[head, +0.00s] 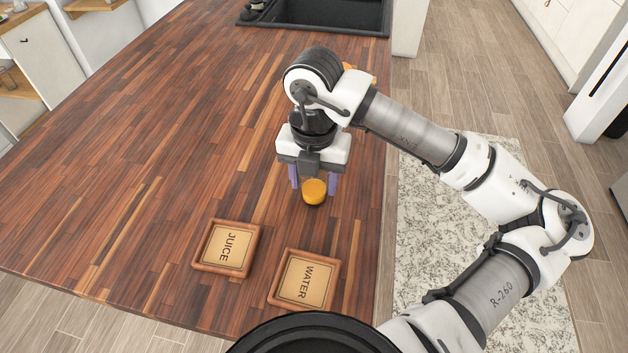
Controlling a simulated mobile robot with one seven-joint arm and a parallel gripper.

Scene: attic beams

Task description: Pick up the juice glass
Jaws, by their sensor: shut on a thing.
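The juice glass (314,192) holds orange liquid and stands upright on the wooden counter, or very near its surface; I cannot tell whether it touches. My gripper (314,181) points down over it, with its purple fingers on either side of the glass, shut on it. The gripper body hides part of the area behind the glass.
A wooden tray labelled JUICE (205,248) and one labelled WATER (335,289) lie on the counter (130,170) in front of the glass. A black sink (330,14) is at the far end. An orange thing (348,66) shows partly behind my arm. The counter's left side is clear.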

